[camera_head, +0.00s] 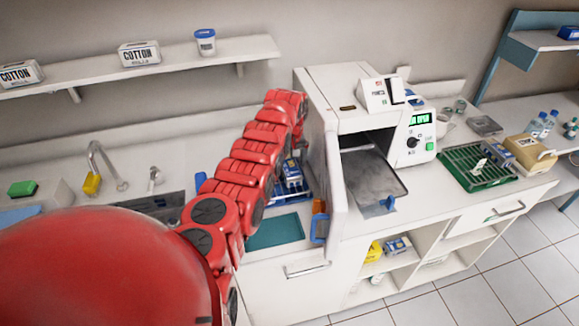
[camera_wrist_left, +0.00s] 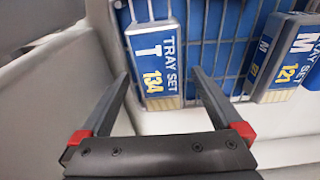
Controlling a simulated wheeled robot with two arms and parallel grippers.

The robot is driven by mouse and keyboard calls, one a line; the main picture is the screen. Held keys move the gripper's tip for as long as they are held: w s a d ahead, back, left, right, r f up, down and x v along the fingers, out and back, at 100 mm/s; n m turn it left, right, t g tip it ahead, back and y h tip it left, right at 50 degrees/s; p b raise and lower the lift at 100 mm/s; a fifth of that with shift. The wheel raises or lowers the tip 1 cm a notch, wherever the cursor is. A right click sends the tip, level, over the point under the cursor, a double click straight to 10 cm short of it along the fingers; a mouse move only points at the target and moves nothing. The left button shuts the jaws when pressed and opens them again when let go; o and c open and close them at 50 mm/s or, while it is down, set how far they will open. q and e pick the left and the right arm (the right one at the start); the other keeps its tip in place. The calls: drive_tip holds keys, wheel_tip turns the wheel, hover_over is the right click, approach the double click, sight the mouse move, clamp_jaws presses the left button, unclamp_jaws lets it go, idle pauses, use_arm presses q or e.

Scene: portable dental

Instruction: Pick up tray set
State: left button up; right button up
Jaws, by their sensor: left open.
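A tray set box (camera_wrist_left: 155,62), white and blue and marked "TRAY SET T 134", sits in a wire rack (camera_wrist_left: 222,50) in the left wrist view. My left gripper (camera_wrist_left: 158,74) is open, with one finger on each side of this box's near end. I cannot tell whether the fingers touch it. A second tray set (camera_wrist_left: 283,62), marked "M 121", stands to its right, with part of another at the picture's edge. In the head view, blue and white packs (camera_head: 292,172) show behind my red left arm, which hides the left gripper. My right gripper is not in view.
A white machine (camera_head: 330,110) with an open door and a pulled-out tray (camera_head: 372,185) stands right of my arm. A teal mat (camera_head: 275,231) lies on the counter before the packs. A sink (camera_head: 150,203) is at left, and a green rack (camera_head: 478,168) at right.

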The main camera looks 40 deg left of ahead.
sight(290, 164)
use_arm(q)
drive_tip(key=shift+w+f, duration=0.1)
drive_tip(key=shift+f, duration=0.85)
clamp_jaws()
drive_tip(key=shift+r, duration=0.1)
drive_tip(key=shift+a+r, duration=0.1)
drive_tip(key=shift+r, duration=0.45)
wheel_tip(290, 164, up, 9)
drive_tip(key=b, duration=0.3)
drive_tip(key=shift+f, duration=0.15)
